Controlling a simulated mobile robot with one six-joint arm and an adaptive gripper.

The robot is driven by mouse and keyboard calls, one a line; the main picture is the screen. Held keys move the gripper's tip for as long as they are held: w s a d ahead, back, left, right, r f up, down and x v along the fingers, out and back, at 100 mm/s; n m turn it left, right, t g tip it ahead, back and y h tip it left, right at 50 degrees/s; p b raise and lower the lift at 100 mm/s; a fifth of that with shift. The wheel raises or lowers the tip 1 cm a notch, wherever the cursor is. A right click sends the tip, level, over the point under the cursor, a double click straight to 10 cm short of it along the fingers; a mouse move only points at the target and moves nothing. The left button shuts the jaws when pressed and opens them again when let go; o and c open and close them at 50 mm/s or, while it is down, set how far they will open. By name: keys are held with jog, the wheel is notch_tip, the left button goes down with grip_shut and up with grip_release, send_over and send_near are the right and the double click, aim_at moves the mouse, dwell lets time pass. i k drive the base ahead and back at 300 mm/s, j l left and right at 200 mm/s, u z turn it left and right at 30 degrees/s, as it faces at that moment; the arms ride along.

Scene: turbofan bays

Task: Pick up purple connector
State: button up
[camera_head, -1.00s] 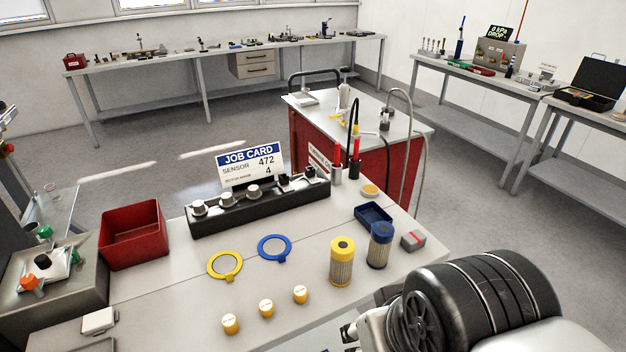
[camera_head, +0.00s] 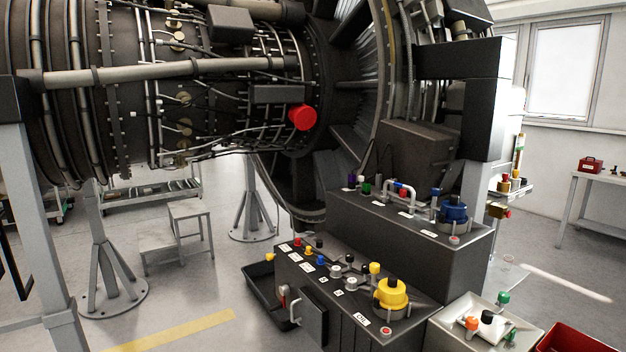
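A small dark purple piece (camera_head: 351,181), which looks like the purple connector, stands at the left end of the top of the rear black box (camera_head: 400,225), beside a small green piece (camera_head: 367,187). It is small and partly dark, so its shape is hard to make out. My gripper is not in view.
A large turbofan engine (camera_head: 200,85) fills the upper left on grey stands. A lower black box with a yellow knob (camera_head: 392,293) is in front. A metal box with coloured fittings (camera_head: 480,325) and a red bin (camera_head: 575,340) are at lower right. Floor is open at left.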

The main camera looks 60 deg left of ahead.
aim_at(351, 177)
jog(key=u, duration=1.9)
jog(key=i+j+z, duration=0.6)
jog(key=i+j, duration=0.15)
